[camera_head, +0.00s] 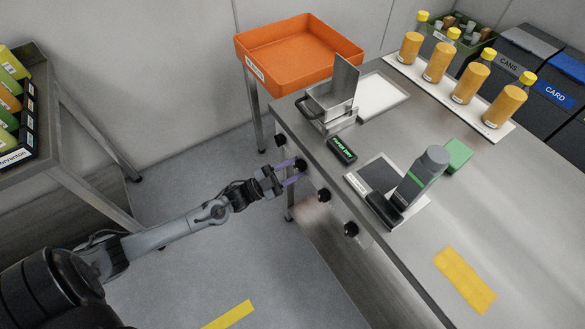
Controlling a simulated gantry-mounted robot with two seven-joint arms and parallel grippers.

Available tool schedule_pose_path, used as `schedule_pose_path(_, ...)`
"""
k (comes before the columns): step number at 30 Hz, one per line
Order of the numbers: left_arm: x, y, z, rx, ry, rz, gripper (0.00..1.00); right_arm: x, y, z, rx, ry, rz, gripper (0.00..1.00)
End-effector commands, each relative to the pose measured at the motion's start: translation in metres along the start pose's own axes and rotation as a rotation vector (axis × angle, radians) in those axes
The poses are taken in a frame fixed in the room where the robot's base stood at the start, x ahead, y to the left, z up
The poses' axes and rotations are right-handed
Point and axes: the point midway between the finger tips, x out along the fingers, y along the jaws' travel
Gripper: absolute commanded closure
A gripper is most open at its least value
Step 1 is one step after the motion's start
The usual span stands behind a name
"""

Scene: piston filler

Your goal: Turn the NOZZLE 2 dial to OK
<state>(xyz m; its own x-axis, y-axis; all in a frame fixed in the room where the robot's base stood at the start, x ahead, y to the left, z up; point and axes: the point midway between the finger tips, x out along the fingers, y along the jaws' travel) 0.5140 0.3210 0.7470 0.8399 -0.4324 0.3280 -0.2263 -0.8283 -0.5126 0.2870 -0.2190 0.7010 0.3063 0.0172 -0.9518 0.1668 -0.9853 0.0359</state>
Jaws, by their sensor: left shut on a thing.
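Several black dials sit in a row along the front panel of the steel table (425,277). My left gripper (295,170) reaches in from the left and is shut on the second dial from the far end (300,164). Its purple fingers lie on either side of that knob. The far dial (280,140) and the two nearer dials (323,195) (351,230) are free. Dial labels, the NOZZLE 2 name and the pointer setting are too small or hidden to read. My right gripper is not in view.
An orange tray (300,75) stands beyond the table's far left corner. The floor before the dials is clear.

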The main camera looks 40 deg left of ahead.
Motion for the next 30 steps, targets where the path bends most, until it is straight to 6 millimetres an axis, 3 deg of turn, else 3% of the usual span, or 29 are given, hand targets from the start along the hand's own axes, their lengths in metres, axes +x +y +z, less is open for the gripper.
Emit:
schedule_pose_path(7, 0.001, -0.001, -0.002, 0.003, 0.005, -0.001, 0.91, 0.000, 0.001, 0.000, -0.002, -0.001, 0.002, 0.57)
schedule_pose_path(8, 0.001, -0.001, -0.002, 0.003, 0.005, -0.001, 0.56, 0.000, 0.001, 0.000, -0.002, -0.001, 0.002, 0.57)
schedule_pose_path(12, 0.001, -0.001, -0.001, 0.002, 0.003, -0.001, 0.35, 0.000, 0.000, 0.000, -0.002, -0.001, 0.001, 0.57)
schedule_pose_path(23, -0.003, 0.000, 0.000, 0.000, 0.000, -0.001, 0.35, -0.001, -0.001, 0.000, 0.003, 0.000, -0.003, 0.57)
schedule_pose_path(30, -0.031, -0.001, -0.001, 0.000, -0.003, 0.000, 0.35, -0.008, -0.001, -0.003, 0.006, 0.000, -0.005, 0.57)
